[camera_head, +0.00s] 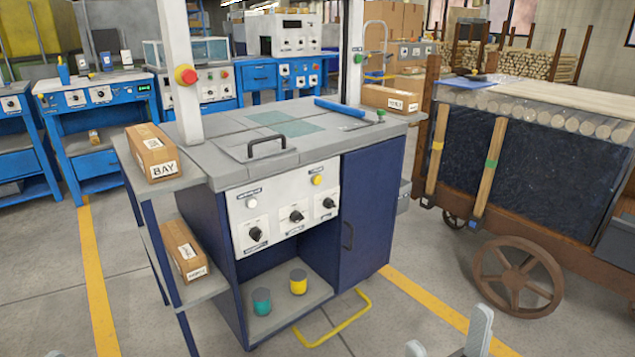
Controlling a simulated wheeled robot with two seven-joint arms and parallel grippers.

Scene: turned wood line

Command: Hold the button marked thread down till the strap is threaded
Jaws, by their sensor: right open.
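The machine's white front panel (275,235) carries a white button (252,203) on the left and a yellow button (317,180) on the right. Each has a small label above it, too small to read, so I cannot tell which is marked thread. I cannot make out a strap for certain. My right gripper (447,342) is open and empty at the bottom edge, right of the machine and well apart from the panel. Only small grey tips, perhaps my left gripper's, show at the bottom left edge.
Three black knobs sit below the buttons. A handled lid (266,147) and a blue bar (340,107) are on the worktop (215,160). A carton (152,155) stands at its left. A wheeled wood cart (510,260) stands right. A yellow floor loop (335,325) lies in front.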

